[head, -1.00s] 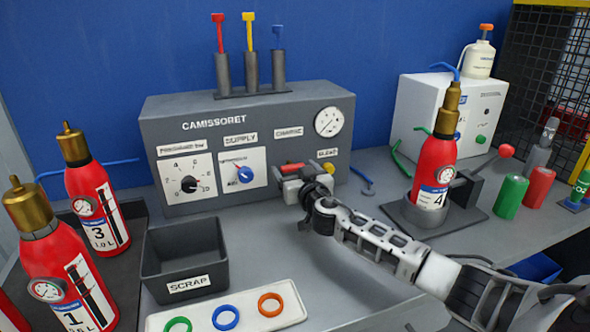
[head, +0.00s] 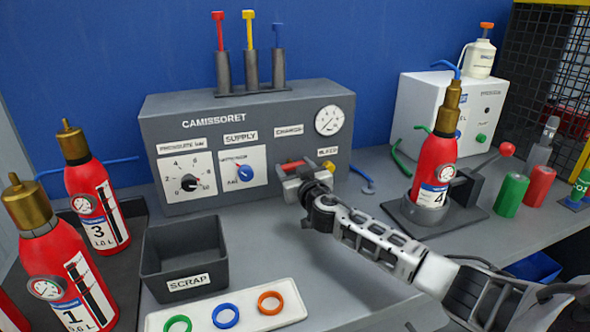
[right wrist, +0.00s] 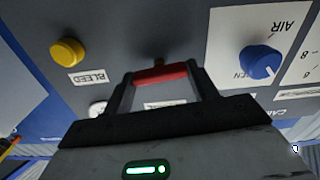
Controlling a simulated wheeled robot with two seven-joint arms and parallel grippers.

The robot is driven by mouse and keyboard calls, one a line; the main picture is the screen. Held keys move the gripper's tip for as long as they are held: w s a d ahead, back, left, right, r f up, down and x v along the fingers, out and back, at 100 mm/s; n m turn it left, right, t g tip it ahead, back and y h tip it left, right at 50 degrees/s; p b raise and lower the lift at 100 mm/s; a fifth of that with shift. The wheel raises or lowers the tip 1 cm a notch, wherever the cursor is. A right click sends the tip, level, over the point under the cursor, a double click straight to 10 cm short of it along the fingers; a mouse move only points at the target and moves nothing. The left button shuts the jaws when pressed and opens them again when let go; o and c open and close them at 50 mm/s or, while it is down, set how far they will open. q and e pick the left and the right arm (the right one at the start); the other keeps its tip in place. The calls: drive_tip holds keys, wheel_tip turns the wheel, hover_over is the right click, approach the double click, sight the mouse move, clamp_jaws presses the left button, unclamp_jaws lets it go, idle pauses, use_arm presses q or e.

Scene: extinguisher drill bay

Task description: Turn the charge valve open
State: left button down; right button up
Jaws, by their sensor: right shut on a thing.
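The charge valve has a red handle (head: 292,166) under the CHARGE label on the front of the grey panel (head: 250,195). My right gripper (head: 297,174) is at the panel front, shut on the red handle. In the right wrist view the red handle (right wrist: 160,73) lies crosswise between the two dark fingers (right wrist: 160,82). Most of the valve body is hidden by the gripper. My left gripper does not show in either view.
The panel has a pressure knob (head: 188,183), a blue supply knob (head: 244,173), a gauge (head: 328,120) and a yellow bleed button (right wrist: 68,52). A scrap bin (head: 152,265) and ring tray (head: 293,312) stand in front. Extinguisher 4 (head: 432,165) stands right of the gripper.

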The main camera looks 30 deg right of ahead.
drive_tip(key=n, duration=0.8)
drive_tip(key=shift+a+n, duration=0.1)
drive_tip(key=shift+n, duration=0.3)
drive_tip(key=n, duration=0.4)
drive_tip(key=shift+f, duration=0.1)
drive_tip(key=shift+n+p, duration=0.3)
drive_tip(key=shift+n, duration=1.5)
drive_tip(key=shift+f+n, duration=0.1)
drive_tip(key=shift+n, duration=0.2)
drive_tip(key=o, duration=1)
